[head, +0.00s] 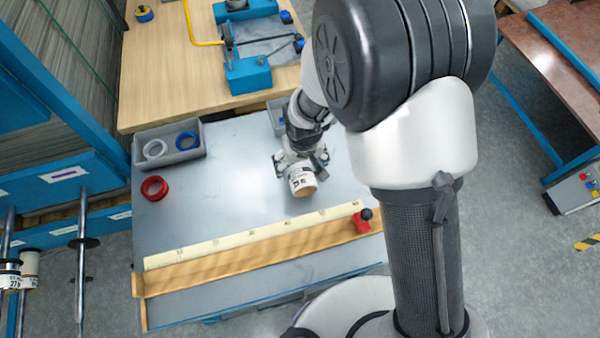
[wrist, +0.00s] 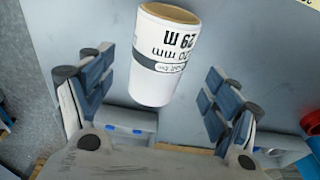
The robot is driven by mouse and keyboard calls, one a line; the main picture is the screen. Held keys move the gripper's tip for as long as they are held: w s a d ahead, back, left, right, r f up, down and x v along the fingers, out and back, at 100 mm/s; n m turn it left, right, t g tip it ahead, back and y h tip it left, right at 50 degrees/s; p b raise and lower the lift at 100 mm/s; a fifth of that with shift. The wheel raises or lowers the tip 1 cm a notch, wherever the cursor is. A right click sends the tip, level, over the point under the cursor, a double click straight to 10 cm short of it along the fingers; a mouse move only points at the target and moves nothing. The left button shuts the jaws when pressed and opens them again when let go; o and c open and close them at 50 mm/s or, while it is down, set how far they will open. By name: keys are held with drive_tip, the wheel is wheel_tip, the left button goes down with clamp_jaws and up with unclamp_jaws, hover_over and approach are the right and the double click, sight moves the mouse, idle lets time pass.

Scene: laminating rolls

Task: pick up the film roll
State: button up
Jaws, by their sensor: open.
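The film roll (head: 302,181) is a short white cylinder with black print and a brown core end, over the grey table top (head: 215,215). My gripper (head: 300,160) is at the roll's far side in the head view, with its fingers spread. In the wrist view the roll (wrist: 163,62) shows between the two open fingers of my gripper (wrist: 155,88), with visible gaps on both sides. The pads do not touch it. I cannot tell exactly how the roll rests on the table.
A cream ruler (head: 250,237) and wooden strip (head: 260,253) run along the near table edge, with a red-black knob piece (head: 363,221). A red ring (head: 154,188) and a grey bin (head: 140,150) with rings are left. Clear table lies between.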

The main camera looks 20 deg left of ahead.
sight(300, 168)
drive_tip(key=shift+w+a+f+b, duration=0.15)
drive_tip(key=shift+f+b, duration=0.2)
drive_tip(key=shift+f, duration=0.65)
drive_tip(key=shift+w+f+b, duration=0.1)
drive_tip(key=shift+f+b, duration=0.3)
drive_tip(key=shift+f, duration=0.6)
drive_tip(key=shift+w+a+f+b, duration=0.15)
drive_tip(key=shift+f+b, duration=0.2)
drive_tip(key=shift+f, duration=0.65)
drive_tip(key=shift+c, duration=0.3)
drive_tip(key=c, duration=1.2)
drive_tip(key=shift+o, duration=0.2)
drive_tip(key=shift+r, duration=0.15)
